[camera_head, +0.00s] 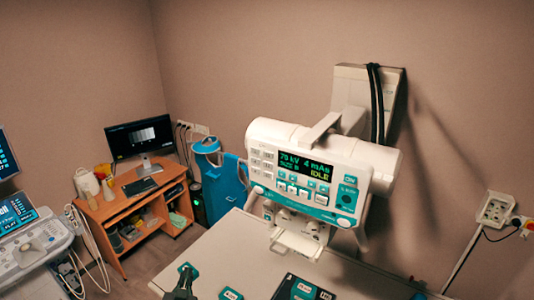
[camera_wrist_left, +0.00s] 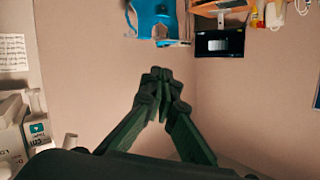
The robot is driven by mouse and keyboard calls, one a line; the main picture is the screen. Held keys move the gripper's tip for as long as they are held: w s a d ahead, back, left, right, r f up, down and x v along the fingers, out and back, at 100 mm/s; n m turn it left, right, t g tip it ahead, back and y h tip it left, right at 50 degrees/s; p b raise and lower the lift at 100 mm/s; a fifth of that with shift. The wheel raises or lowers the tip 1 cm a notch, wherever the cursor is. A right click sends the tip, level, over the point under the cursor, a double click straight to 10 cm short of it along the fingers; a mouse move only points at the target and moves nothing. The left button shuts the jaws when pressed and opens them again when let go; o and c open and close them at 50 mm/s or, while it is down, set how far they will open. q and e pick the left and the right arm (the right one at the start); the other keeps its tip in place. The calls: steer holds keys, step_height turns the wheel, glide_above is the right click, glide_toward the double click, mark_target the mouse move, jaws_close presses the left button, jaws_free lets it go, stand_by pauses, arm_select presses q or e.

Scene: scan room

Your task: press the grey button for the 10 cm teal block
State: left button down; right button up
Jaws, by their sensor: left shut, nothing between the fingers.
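The X-ray unit (camera_head: 325,150) hangs from the wall over the table. Its white front panel has a lit display (camera_head: 304,168) reading about 75 kV, 4 mAs, SIZE B, IDLE. Several small grey buttons (camera_head: 261,167) sit left of the display; their labels are too small to read. Teal blocks lie at the table's front edge: one (camera_head: 230,294) at the middle, others by a dark plate (camera_head: 292,281); sizes are unclear. My left gripper (camera_head: 184,271) is at the bottom, left of and below the panel, apart from it. Its fingertips (camera_wrist_left: 160,75) meet, empty.
The pale table (camera_head: 235,250) is bare behind the blocks. An ultrasound cart (camera_head: 35,245) is at far left. A wall socket box (camera_head: 495,209) is at right.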

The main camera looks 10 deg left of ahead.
mark_target(268, 155)
arm_select(q)
steer(key=w+d+r+t, duration=0.3)
steer(key=w+r+t, duration=0.1)
steer(key=r, duration=0.7)
steer(key=d+r+m+t+h, duration=0.3)
steer(key=d+r, duration=0.2)
steer(key=r, duration=0.4)
steer(key=s+d+r+m+t+h, duration=0.1)
steer(key=d+r+m+h, duration=0.3)
steer(key=r, duration=0.6)
steer(key=d+r+m+t+h, duration=0.3)
steer(key=d+r+t+h, duration=0.1)
steer(key=d+r, duration=0.3)
step_height(268, 155, up, 2)
steer(key=shift+s+d+r+m+t, duration=0.15)
steer(key=shift+s+d+m+t, duration=0.15)
steer(key=shift+m, duration=0.1)
steer(key=shift+w, duration=0.1)
steer(key=shift+w+d+b, duration=0.5)
steer(key=shift+w, duration=0.9)
steer(key=shift+w+d+b, duration=0.45)
steer(key=shift+w+d, duration=0.05)
steer(key=shift+w, duration=0.85)
steer(key=shift+w+d+b, duration=0.5)
steer(key=shift+w, duration=0.9)
